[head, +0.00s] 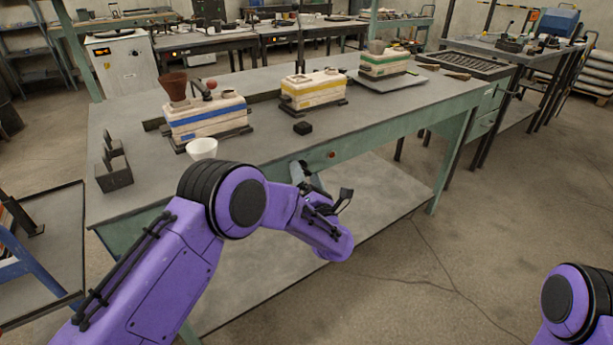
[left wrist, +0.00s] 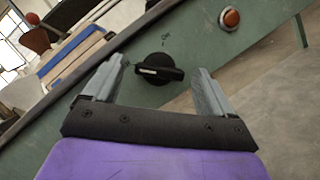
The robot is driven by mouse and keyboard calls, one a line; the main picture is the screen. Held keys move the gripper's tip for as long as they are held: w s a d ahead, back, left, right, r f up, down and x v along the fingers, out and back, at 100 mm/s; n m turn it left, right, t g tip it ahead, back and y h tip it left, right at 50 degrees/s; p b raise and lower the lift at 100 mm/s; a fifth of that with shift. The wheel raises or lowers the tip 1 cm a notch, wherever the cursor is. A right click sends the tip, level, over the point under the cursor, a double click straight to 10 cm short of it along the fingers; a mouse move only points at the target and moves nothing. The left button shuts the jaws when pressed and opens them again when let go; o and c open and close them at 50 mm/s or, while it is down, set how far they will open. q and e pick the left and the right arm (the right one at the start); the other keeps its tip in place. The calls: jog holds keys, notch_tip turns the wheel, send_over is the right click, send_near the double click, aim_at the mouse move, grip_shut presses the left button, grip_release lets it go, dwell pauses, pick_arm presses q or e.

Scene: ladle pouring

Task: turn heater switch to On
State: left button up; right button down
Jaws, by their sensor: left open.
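The heater switch is a black rotary knob (left wrist: 160,68) with a pale pointer mark, on the green front panel (left wrist: 205,48) of the bench. In the left wrist view the mark points left, and small lettering shows above and left of the knob. My left gripper (left wrist: 158,88) is open, its two grey fingers on either side of the knob and apart from it. My right gripper is out of view; only part of my right arm shows at lower right.
A round orange-red lamp or button (left wrist: 229,18) sits right of the knob; it also shows in the head view (head: 332,155).

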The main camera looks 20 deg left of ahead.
pick_arm(q)
jog(key=shift+w+a+r, duration=0.1)
jog(key=shift+w+a, duration=0.05)
jog(key=shift+w, duration=0.05)
jog(key=c, duration=1.1)
jog(key=shift+o, duration=0.2)
